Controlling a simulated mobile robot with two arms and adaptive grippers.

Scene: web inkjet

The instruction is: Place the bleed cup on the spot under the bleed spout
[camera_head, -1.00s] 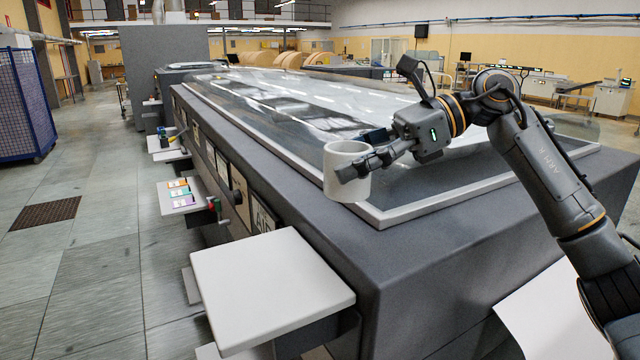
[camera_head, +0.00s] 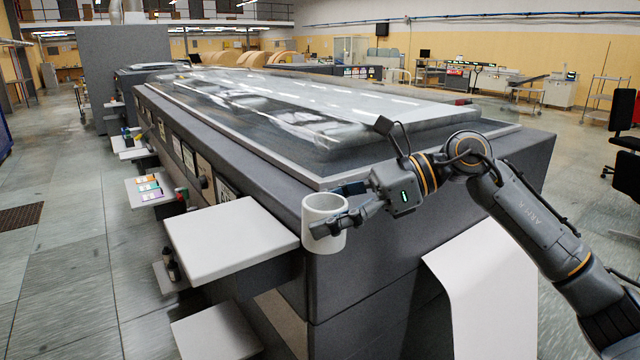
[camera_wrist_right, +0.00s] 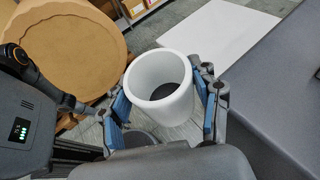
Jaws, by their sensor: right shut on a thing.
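The bleed cup is a white, open-topped cup (camera_head: 323,205), upright in the head view at the front left corner of the machine. My right gripper (camera_head: 330,226) is shut on it, with fingers on either side. In the right wrist view, the cup (camera_wrist_right: 158,80) sits between the blue-padded fingers of the gripper (camera_wrist_right: 163,108), and its inside looks empty. The cup appears raised, just right of a white shelf. I cannot make out the bleed spout or the spot under it for certain. My left gripper is not in view.
The white shelf (camera_head: 230,238) is bare and juts from the machine (camera_head: 430,180). A lower shelf (camera_head: 215,330) is below it, with dark bottles (camera_head: 171,265) nearby. A small shelf with coloured cards (camera_head: 148,190) is farther along. The aisle floor (camera_head: 70,270) at left is open.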

